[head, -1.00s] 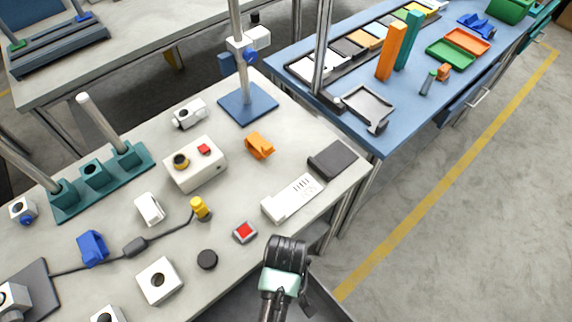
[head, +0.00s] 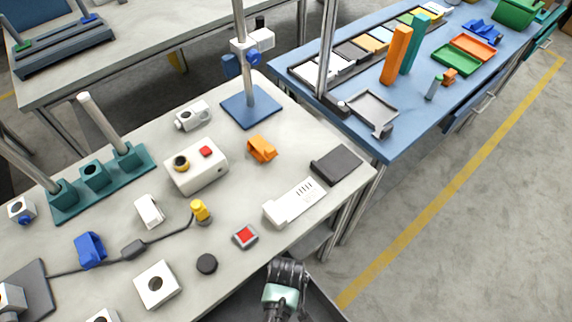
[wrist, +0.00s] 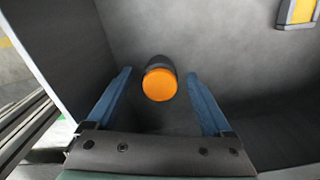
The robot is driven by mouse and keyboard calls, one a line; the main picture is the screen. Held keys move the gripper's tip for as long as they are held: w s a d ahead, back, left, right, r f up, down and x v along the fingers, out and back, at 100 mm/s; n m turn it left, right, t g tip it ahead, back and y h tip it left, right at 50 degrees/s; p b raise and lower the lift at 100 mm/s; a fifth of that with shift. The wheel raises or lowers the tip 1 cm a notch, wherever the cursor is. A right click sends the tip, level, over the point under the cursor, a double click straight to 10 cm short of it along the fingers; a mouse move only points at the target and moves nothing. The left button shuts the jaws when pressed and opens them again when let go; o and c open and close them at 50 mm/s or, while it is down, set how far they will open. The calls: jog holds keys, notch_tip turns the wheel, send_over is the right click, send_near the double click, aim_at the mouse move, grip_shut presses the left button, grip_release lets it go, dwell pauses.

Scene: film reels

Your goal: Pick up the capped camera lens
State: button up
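A short dark cylinder with a bright orange end face, which I take to be the capped camera lens (wrist: 160,84), shows in the wrist view against a dark grey surface. My gripper (wrist: 158,73) is open, with one blue finger on each side of the cylinder and gaps visible on both sides. The cylinder shows between the fingertips; I cannot tell how far beyond them it is. The head view shows part of my arm at the bottom edge, beside the table front; the fingers and the cylinder are hidden there.
The pale workbench (head: 235,275) carries a black disc (head: 206,263), a red-button box (head: 245,236) and a white handset (head: 293,203).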

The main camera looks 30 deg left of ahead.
grip_shut()
